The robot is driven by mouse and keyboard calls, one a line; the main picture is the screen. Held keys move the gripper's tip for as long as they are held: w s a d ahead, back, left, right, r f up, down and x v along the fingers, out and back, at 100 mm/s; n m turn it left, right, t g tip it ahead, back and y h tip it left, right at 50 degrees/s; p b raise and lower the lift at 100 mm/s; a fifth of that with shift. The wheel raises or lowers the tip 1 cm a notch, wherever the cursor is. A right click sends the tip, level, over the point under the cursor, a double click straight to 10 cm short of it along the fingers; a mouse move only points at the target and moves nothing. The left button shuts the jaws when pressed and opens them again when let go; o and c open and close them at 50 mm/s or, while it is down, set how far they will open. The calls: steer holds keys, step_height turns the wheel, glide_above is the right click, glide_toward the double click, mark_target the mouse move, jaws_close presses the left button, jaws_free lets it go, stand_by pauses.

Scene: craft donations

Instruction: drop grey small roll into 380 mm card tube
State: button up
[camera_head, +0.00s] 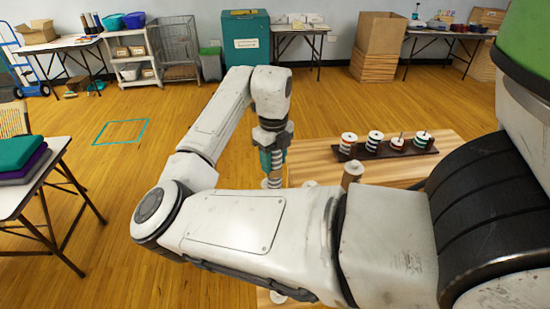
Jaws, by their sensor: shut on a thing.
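My gripper (271,163) hangs downward at the left edge of the wooden table, beyond my bent arm. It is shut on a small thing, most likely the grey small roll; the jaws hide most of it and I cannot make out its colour. A tan cylinder and a grey-and-white banded piece (274,183) show at and just below the jaws; I cannot tell how they join. A tan upright cylinder (352,174), possibly the card tube, stands on the table to the right of my gripper. My forearm hides its lower part.
A dark rack (388,151) with several striped spools stands at the back of the wooden table (450,152). A side table (30,188) with folded cloths is at the left. Teal tape (120,131) marks open floor. Shelves, boxes and tables line the wall.

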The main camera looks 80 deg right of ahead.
mark_target(275, 182)
steer(key=shift+s+a+f+m, duration=0.15)
steer(key=shift+s+a+m, duration=0.2)
steer(key=shift+m, duration=0.15)
steer(key=shift+f+b, duration=2.85)
steer(key=shift+f, duration=1.1)
steer(key=o, duration=1.1)
steer(key=shift+o, duration=0.2)
steer(key=shift+r, duration=0.1)
step_height(275, 182, up, 11)
steer(key=shift+f+b, duration=0.2)
steer(key=shift+b, duration=0.35)
